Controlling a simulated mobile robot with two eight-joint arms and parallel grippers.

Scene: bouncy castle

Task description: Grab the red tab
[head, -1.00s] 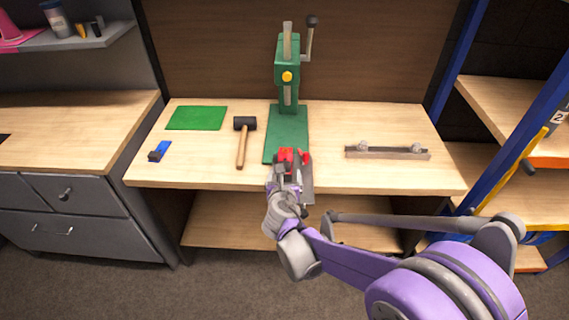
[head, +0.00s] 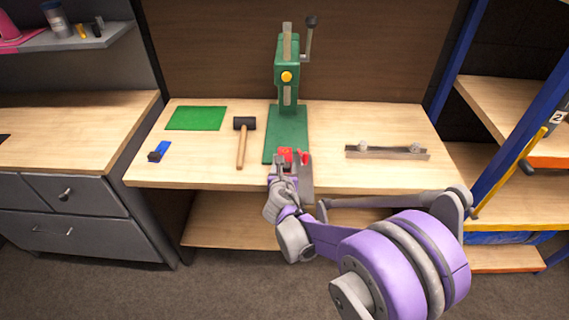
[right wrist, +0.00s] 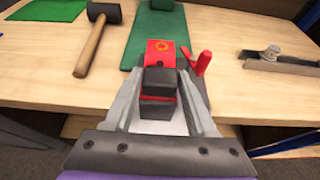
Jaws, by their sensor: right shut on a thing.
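The red tab (right wrist: 161,52) has a round mark on its top. In the head view my right gripper (head: 282,164) reaches up to the table edge at the tab. The pads hide the tab's near end. My left gripper is not in view.
A grey piece with a red lever (right wrist: 199,66) stands close to the right of my gripper. The green press (head: 288,75) rises behind. A mallet (head: 243,140) lies to the left and a metal bar (head: 387,153) to the right on the table (head: 340,180).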

